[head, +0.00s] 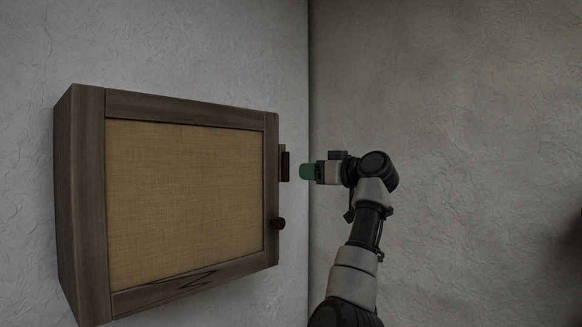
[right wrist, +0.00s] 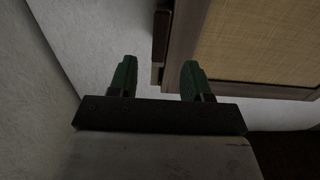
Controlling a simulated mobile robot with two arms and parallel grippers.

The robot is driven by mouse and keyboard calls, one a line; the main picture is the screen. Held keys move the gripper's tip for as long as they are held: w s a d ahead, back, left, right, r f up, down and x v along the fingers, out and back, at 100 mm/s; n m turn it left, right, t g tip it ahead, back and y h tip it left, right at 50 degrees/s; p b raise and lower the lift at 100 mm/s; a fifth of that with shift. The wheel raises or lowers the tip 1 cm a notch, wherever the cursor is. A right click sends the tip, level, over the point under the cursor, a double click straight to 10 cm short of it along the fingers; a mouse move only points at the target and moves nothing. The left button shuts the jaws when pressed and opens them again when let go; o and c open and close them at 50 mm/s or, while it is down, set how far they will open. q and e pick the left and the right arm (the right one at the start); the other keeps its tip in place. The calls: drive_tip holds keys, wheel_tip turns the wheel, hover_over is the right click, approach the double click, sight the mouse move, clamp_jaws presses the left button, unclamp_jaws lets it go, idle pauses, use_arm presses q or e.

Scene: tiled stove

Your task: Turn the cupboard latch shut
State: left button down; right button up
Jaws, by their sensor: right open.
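The wooden cupboard (head: 185,200) hangs on the wall in the head view, its woven-panel door flat against the frame. The latch (head: 286,165) is a small dark upright bar beside the door's right edge. What appears to be the same latch (right wrist: 161,35) shows in the right wrist view, beyond the fingertips. My right gripper (head: 306,171), with green fingers, is just right of the latch, apart from it in the picture. In the right wrist view its two fingers (right wrist: 159,66) are spread with nothing between them. My left gripper is in neither view.
The wall corner (head: 309,110) runs close behind my right gripper. The bare side wall (head: 460,130) fills the right of the head view.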

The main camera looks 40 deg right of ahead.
sight(287, 171)
drive_tip(key=w+p, duration=0.1)
drive_tip(key=w, duration=0.1)
drive_tip(key=w+p, duration=0.1)
drive_tip(key=w, duration=0.1)
drive_tip(key=w+p, duration=0.1)
drive_tip(key=w, duration=0.1)
drive_tip(key=shift+w+a+r, duration=0.2)
drive_tip(key=shift+a, duration=0.15)
drive_tip(key=shift+w+f+p, duration=0.2)
drive_tip(key=shift+w+p, duration=0.2)
drive_tip(key=shift+w, duration=0.35)
drive_tip(key=shift+c, duration=0.3)
clamp_jaws()
